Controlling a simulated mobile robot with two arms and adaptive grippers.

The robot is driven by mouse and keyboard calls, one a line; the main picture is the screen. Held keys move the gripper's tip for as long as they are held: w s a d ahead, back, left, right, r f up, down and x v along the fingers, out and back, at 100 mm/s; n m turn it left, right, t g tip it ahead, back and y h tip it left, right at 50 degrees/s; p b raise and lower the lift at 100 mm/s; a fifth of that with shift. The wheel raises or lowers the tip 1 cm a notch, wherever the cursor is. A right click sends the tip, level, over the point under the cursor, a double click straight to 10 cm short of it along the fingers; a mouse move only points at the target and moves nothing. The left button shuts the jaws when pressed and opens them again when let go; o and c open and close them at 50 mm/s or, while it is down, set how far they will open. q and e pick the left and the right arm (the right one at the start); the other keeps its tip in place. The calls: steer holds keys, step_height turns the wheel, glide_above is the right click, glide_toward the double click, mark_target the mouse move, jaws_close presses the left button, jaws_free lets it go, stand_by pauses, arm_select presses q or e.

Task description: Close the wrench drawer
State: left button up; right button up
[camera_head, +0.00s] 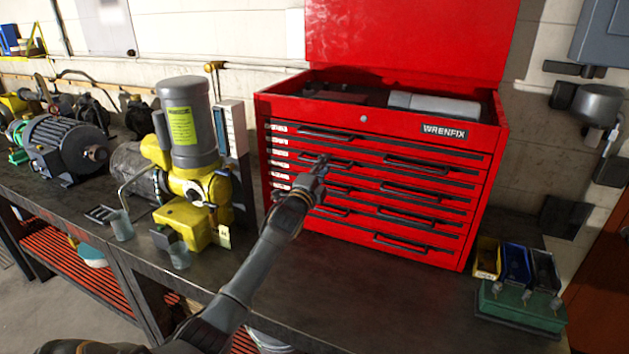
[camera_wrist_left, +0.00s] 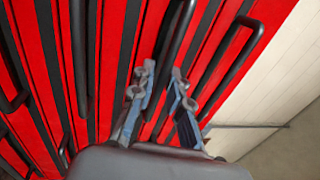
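The red tool chest (camera_head: 281,112) stands on the workbench with its lid raised. Its front has several drawers with dark bar handles and small white labels at the left edge, too small to read. The drawer fronts look about flush, and I cannot tell which is the wrench drawer. My left gripper (camera_head: 320,166) is in front of the left column of handles, near the upper drawers. In the left wrist view its two fingers (camera_wrist_left: 162,70) are apart, close to a dark handle (camera_wrist_left: 181,35). Whether they touch it is unclear. My right gripper is not in view.
A yellow pump with a grey motor (camera_head: 188,125) stands left of the chest, with clear cups (camera_head: 121,225) before it. Small bins (camera_head: 487,258) and a green box (camera_head: 522,308) sit at the right. The bench top before the chest (camera_head: 400,300) is clear.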

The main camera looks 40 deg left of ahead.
arm_select(q)
steer(key=v, duration=1.1)
steer(key=shift+f, duration=0.15)
